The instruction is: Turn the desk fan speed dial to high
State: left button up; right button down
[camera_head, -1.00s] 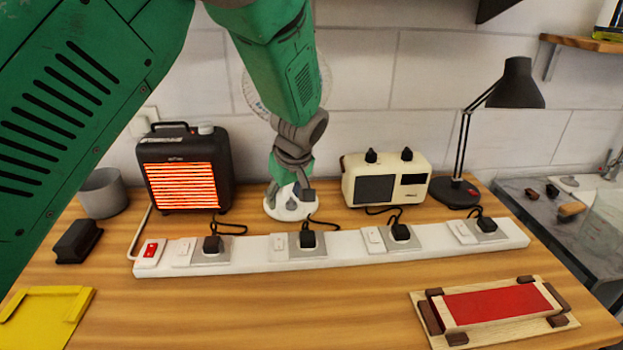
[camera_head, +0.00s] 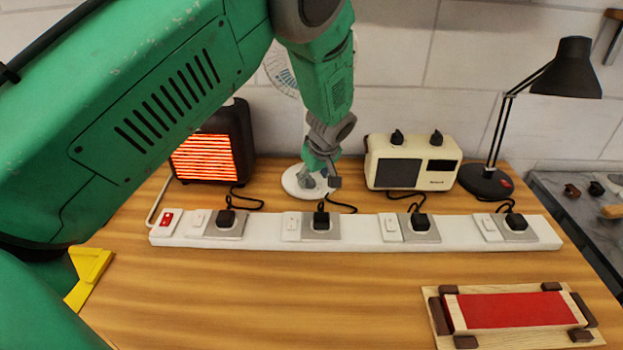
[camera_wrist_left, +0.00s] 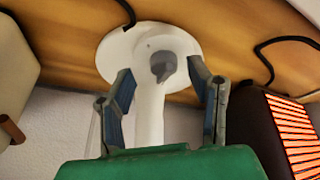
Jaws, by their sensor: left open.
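The desk fan has a white round base (camera_head: 297,183) on the bench behind the power strip; its cage shows partly at the wall, behind my left arm. In the left wrist view, the white base (camera_wrist_left: 185,42) carries a grey speed dial (camera_wrist_left: 163,66) with a pointer. The white fan post (camera_wrist_left: 149,115) rises from the base. My left gripper (camera_head: 322,182) is at the fan base and covers much of it in the head view. In the wrist view the left gripper (camera_wrist_left: 160,82) is open, its fingers on either side of the post and dial, apart from the dial. The right gripper is not in view.
A long white power strip (camera_head: 360,246) with several plugs lies in front of the fan. A glowing heater (camera_head: 205,157) stands left, a cream radio (camera_head: 412,163) right, then a black lamp (camera_head: 566,68). A wooden frame with a red block (camera_head: 510,310) lies front right.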

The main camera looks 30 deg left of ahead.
pick_arm(q)
jog(key=shift+w+d+f, duration=0.1)
jog(key=shift+f, duration=0.5)
jog(key=shift+w+a+f, duration=0.1)
jog(key=shift+a+f, duration=0.05)
jog(key=shift+a, duration=0.05)
jog(key=shift+a+f, duration=0.2)
jog(key=shift+a, duration=0.65)
jog(key=shift+c, duration=0.2)
jog(key=c, duration=0.6)
grip_shut()
jog(key=shift+d, duration=0.45)
